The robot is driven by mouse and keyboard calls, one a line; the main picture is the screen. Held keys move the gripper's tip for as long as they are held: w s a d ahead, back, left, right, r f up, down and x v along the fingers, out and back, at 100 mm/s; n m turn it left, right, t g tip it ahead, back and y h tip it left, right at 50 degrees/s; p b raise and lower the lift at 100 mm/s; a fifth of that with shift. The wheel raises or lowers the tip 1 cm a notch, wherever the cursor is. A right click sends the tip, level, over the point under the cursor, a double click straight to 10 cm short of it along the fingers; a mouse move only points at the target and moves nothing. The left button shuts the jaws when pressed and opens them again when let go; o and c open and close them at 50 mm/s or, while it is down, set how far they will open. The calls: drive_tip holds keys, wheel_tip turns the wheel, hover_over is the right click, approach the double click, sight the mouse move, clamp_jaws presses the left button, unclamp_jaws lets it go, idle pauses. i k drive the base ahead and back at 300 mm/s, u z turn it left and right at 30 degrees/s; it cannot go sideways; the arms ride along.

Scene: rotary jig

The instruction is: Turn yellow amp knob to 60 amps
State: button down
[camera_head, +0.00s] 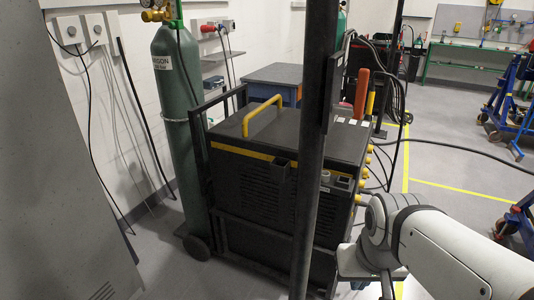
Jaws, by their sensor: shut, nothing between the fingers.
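The welding machine (255,185) is a dark box with a yellow handle (262,117) and a yellow stripe, standing in the middle. Its control face is on the right side and seen almost edge-on. Several small yellow knobs or connectors (369,149) stick out along that edge. I cannot tell which is the amp knob, and no scale or pointer can be read. My white arm (440,245) reaches in from the lower right, with its wrist just right of that face. My gripper's fingertips cannot be made out.
A dark upright post (316,150) stands before the machine and hides part of it. A green gas cylinder (178,125) stands at its left. Cables (440,141) run at the right. Open floor with yellow lines (455,188) lies further right, beside blue stands (505,105).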

sight(369, 151)
drive_tip(key=u, duration=0.15)
drive_tip(key=k, duration=1.7)
drive_tip(key=z, duration=1.2)
drive_tip(key=i, duration=2.3)
drive_tip(key=u, duration=1.25)
